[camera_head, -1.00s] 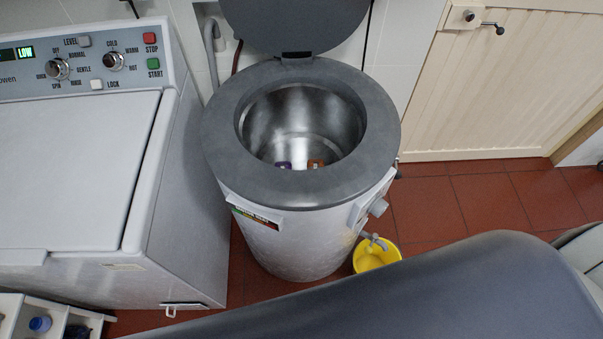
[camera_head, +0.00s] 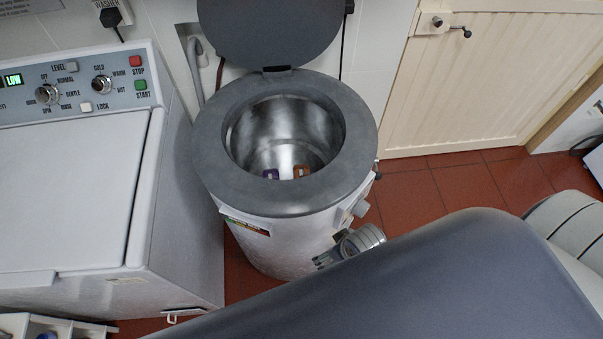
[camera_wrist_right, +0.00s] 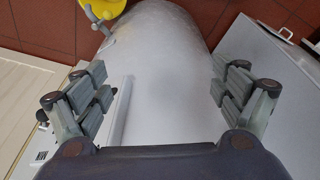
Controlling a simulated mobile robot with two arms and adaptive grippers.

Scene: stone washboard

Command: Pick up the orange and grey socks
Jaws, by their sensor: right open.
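An orange-brown item (camera_head: 302,172) and a purple item (camera_head: 271,174) show at the bottom of the open metal drum. They are small and partly cut off by the rim, so I cannot tell whether they are socks. No grey sock can be made out. My right gripper (camera_wrist_right: 158,85) is open and empty in the right wrist view, with the drum's white outer wall beyond its fingers. In the head view part of my right gripper (camera_head: 348,247) shows low beside the drum's front right side. My left gripper is not in view.
The round tub (camera_head: 283,208) has a wide grey rim and a raised lid (camera_head: 268,32). A white washing machine (camera_head: 65,190) stands close on its left. A yellow bucket (camera_wrist_right: 102,8) is near its base. Red tiled floor (camera_head: 470,180) is free at right, before a cream door.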

